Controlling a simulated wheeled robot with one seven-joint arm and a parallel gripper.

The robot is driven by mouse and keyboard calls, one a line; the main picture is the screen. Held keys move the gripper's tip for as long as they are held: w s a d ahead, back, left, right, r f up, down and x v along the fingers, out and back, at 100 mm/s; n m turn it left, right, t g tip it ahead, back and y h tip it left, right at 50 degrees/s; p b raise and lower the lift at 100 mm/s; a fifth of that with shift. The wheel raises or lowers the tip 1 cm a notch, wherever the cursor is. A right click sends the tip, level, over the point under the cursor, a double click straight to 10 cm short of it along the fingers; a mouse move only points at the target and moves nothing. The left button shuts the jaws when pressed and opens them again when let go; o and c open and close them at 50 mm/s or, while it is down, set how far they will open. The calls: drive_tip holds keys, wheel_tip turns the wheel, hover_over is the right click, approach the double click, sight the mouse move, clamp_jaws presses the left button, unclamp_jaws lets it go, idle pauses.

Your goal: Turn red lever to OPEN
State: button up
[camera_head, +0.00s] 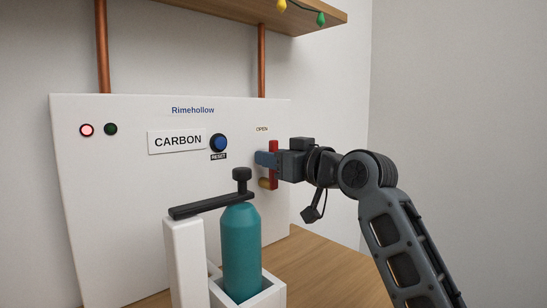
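The red lever (273,146) is on the right side of the white panel (130,230) and stands about upright. The word OPEN (262,129) is printed above its top end. A brass-coloured part (265,184) shows beside its lower end. My gripper (265,159) reaches in from the right at the lever's middle. A blue-grey finger crosses in front of the lever and hides its middle section. The frame does not show whether the fingers are closed on it or only beside it.
A teal bottle (241,250) stands in a white holder (273,293) in front of the panel, under a black arm (212,205). The wooden counter (330,270) is clear at right.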

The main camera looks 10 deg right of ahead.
drive_tip(key=shift+o, duration=1)
drive_tip(key=v, duration=0.8)
drive_tip(key=shift+w+r, duration=0.1)
